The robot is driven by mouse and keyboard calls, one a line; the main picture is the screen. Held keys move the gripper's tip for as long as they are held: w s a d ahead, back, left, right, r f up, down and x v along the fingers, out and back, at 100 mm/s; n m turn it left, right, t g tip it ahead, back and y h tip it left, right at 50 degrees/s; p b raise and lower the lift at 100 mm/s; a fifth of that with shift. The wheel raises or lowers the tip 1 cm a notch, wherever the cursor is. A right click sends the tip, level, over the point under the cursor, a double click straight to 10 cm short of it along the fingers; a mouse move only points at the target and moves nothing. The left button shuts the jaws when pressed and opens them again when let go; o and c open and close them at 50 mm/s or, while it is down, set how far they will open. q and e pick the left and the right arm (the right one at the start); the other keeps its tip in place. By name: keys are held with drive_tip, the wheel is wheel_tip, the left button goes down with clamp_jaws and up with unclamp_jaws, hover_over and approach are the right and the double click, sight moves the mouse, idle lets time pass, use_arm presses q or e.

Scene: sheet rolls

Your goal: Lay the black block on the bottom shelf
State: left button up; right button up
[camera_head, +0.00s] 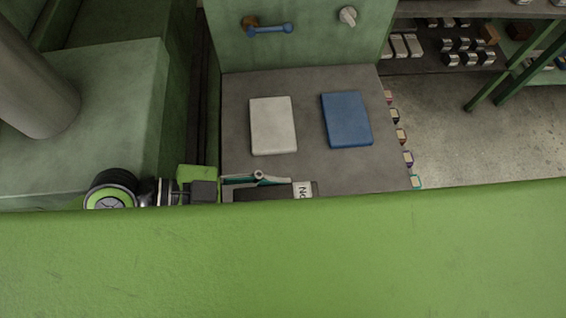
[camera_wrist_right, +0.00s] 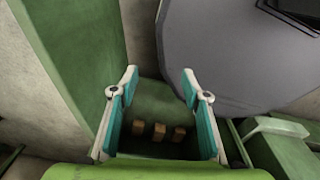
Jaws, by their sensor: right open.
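A dark object, possibly the black block (camera_head: 270,192), shows at the near edge of the grey surface, partly hidden, with a white label beside it. My left gripper (camera_head: 257,178) comes in from the left over this spot. One pale and teal finger shows; the other is hidden, so I cannot tell whether it holds anything. My right gripper (camera_wrist_right: 159,72) is open and empty in the right wrist view, its teal pads apart. It is not seen in the head view. I cannot tell which surface is the bottom shelf.
A white block (camera_head: 273,125) and a blue block (camera_head: 346,119) lie flat on the grey surface (camera_head: 310,172). A rack (camera_head: 440,62) with small items stands at the upper right. Several brown pieces (camera_wrist_right: 158,132) lie beyond my right fingers. A green surface hides the near area.

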use_arm(q)
drive_tip(key=w+f+b, duration=0.3)
drive_tip(key=w+b, duration=0.3)
drive_tip(key=b, duration=0.3)
hover_over(279, 172)
drive_tip(key=s, duration=0.2)
wheel_tip(279, 172, down, 4)
drive_tip(key=shift+w+f, duration=0.4)
drive_tip(key=shift+f, duration=0.1)
wheel_tip(279, 172, down, 3)
drive_tip(key=shift+w+f+p, duration=0.1)
drive_tip(key=shift+p, duration=0.4)
drive_tip(key=shift+f, duration=0.15)
drive_tip(key=o, duration=1)
drive_tip(key=shift+f, duration=0.15)
drive_tip(key=shift+o, duration=0.9)
